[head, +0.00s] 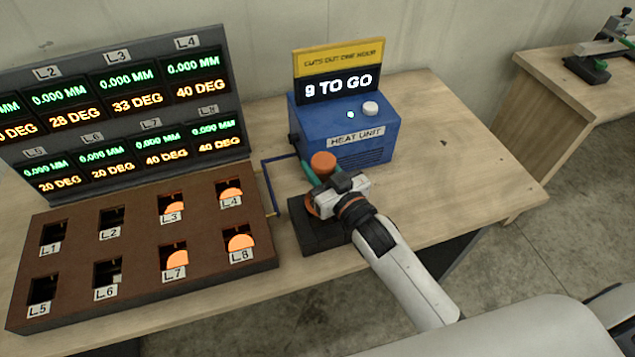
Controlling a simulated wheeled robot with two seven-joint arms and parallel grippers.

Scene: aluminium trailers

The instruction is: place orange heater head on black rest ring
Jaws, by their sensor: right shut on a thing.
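The orange heater head (322,160) shows as a round orange cap with a green part beside it, right of the brown panel and in front of the blue heat unit. My right gripper (328,188) is shut on it, and the jaws hide much of it. More orange shows low on the left side of the gripper. Below is a black block (312,238) on the table. The black rest ring cannot be told apart from this block, and I cannot tell whether the head touches it. My left gripper is not in view.
The blue heat unit (345,130) reads "9 TO GO". The brown panel (150,240) has labelled openings, with orange discs at L.3, L.4, L.7 and L.8. A display board (120,105) stands behind it. The table (455,150) is clear at right.

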